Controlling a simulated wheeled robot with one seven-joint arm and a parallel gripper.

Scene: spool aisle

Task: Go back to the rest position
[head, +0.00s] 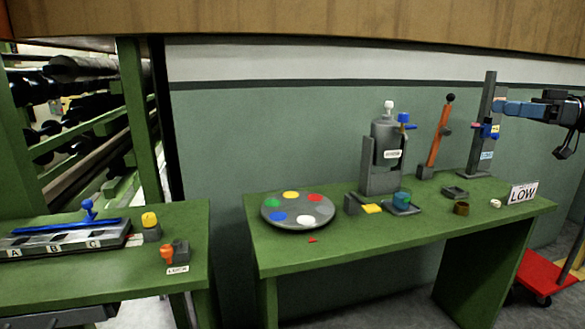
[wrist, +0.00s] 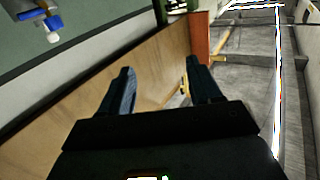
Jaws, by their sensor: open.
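My gripper (head: 500,106) is at the right edge of the head view, pointing left, raised above the right end of the green bench. In the picture its fingertips overlap the tall grey post (head: 487,120); I cannot tell whether they touch it. In the wrist view my gripper (wrist: 160,74) has its two dark fingers spread apart. Nothing is between them; a brown wooden panel (wrist: 70,120) lies beyond. A blue clamp-like part (head: 489,130) sits on the post below the fingertips.
A second bench (head: 110,288) stands left. A red cart (head: 543,275) is at lower right. A wooden beam (head: 300,22) crosses the top.

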